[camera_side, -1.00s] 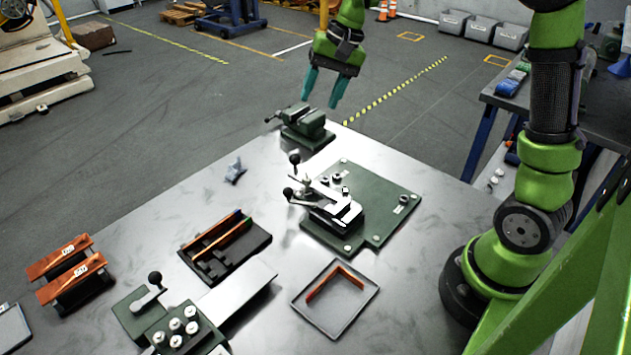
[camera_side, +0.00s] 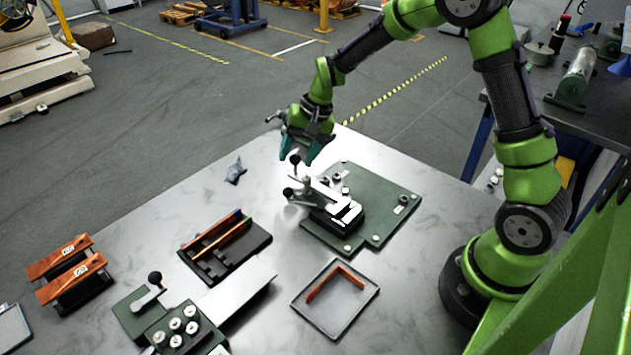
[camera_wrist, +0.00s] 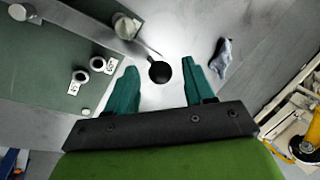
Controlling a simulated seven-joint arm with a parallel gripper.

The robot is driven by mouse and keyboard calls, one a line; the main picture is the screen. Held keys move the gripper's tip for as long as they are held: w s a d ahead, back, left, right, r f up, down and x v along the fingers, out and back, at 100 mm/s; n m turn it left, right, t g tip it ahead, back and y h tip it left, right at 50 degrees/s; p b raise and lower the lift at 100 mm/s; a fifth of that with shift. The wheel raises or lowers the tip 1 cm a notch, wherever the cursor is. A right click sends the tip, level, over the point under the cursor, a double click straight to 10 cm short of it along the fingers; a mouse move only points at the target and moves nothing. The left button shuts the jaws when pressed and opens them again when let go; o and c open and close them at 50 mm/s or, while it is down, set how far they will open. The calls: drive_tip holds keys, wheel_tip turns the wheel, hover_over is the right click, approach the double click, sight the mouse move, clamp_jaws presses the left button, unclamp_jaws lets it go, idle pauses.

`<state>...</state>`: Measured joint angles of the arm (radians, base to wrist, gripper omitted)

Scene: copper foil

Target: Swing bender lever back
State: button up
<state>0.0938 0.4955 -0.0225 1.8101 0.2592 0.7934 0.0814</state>
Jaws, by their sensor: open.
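My gripper has teal fingers, is open and holds nothing. I cannot tell how far the knob is below the fingers.
A grey rag (camera_side: 235,171) lies left of the bender. A tray (camera_side: 322,332) with a bent copper strip (camera_side: 337,278) stands in front, and a black rack (camera_side: 240,262) to the left. Bare table surrounds the bender's left side.

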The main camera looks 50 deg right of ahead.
clamp_jaws()
idle(0.3)
drive_tip(key=shift+d, duration=0.1)
